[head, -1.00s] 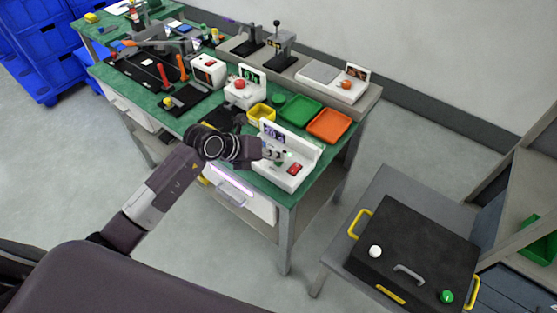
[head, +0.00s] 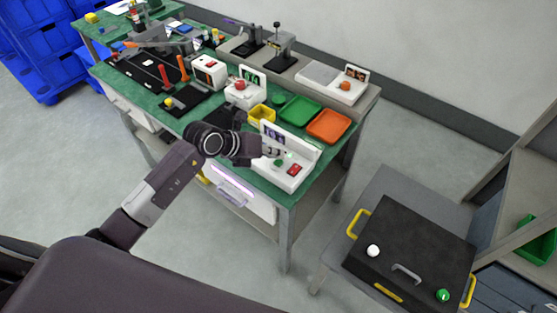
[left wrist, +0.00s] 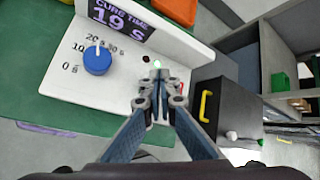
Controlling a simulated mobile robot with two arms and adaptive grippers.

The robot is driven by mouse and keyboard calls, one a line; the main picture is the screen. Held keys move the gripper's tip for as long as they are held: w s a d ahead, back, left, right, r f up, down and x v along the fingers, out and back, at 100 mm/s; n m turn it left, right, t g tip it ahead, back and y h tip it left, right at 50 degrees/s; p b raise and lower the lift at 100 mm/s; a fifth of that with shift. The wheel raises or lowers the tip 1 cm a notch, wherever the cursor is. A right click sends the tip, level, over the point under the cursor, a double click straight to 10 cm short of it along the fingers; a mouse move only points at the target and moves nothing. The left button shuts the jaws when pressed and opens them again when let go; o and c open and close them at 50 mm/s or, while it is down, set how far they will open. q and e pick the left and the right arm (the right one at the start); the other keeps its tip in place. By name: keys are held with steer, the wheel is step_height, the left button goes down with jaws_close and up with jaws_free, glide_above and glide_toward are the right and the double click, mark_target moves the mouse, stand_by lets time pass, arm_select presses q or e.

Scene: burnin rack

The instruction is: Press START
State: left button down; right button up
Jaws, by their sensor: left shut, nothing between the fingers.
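The white cure timer box (head: 279,178) stands at the near right corner of the green bench. In the left wrist view its display reads "CURE TIME 19 S" (left wrist: 122,18), above a blue knob (left wrist: 97,60) with a time scale. A small green spot (left wrist: 157,64) shows on the panel just beyond my fingertips. A red switch (head: 294,169) is on the box's right part. My left gripper (head: 277,152) is shut and empty, its tips over the panel beside the green spot. I cannot tell if they touch. No START label is readable. My right gripper is not in view.
Green (head: 299,110) and orange (head: 329,126) trays and a yellow bin (head: 262,114) lie behind the box. Other devices and tools crowd the bench to the left. A black-topped case (head: 418,245) with yellow handles sits on a grey table at right.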

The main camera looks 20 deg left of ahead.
mark_target(276, 162)
arm_select(q)
steer(key=shift+r+p, duration=2.2)
steer(key=shift+r, duration=0.4)
steer(key=shift+f, duration=0.1)
